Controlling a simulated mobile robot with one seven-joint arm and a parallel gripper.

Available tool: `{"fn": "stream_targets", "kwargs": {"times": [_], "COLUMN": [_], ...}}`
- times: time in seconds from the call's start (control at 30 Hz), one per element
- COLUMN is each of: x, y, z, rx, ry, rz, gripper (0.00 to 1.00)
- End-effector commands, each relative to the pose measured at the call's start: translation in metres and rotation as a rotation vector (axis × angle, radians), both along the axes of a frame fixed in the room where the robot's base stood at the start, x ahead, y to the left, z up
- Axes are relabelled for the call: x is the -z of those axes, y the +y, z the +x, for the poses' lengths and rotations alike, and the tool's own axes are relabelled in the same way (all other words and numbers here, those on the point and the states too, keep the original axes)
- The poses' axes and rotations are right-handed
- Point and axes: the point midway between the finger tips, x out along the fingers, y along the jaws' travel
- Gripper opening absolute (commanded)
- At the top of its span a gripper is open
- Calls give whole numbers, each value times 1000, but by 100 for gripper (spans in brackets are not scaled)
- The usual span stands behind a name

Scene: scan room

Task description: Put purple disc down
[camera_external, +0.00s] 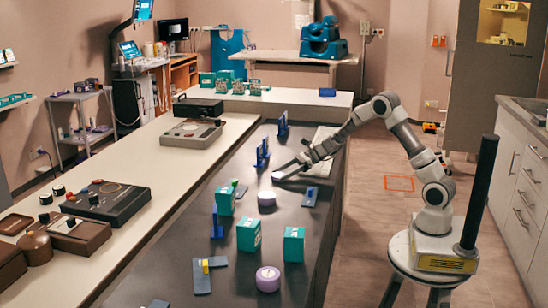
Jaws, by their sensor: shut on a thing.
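My gripper (283,170) reaches in from the right over the dark middle strip of the long counter (240,262). It is shut on a small pale purple disc (279,176), seen low at its fingertips. The fingers partly hide this disc, and I cannot tell whether it touches the surface. Another pale purple disc (267,199) lies just in front of it. A larger purple disc (268,278) lies at the near end of the counter.
Teal boxes (248,235) (294,244) (224,201) stand nearby. Blue stands (262,153) (217,222) (310,196) are close to my gripper and along the strip. Dark devices (107,199) sit on the left pale counter. Bare dark surface lies between the boxes.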

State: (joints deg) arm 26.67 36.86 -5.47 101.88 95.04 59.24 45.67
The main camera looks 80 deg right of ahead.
Motion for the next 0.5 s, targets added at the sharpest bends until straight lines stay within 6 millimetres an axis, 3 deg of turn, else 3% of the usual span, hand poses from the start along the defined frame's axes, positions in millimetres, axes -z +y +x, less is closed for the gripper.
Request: {"fn": "stream_targets", "kwargs": {"times": [0.2,0.23,0.37,0.5], "x": [4,4,3,3], "y": [-1,-1,0,0], "z": [0,0,0,0], "rx": [1,1,0,0], "ry": [0,0,0,0], "rz": [0,0,0,0], "gripper": [22,79,100,100]}}
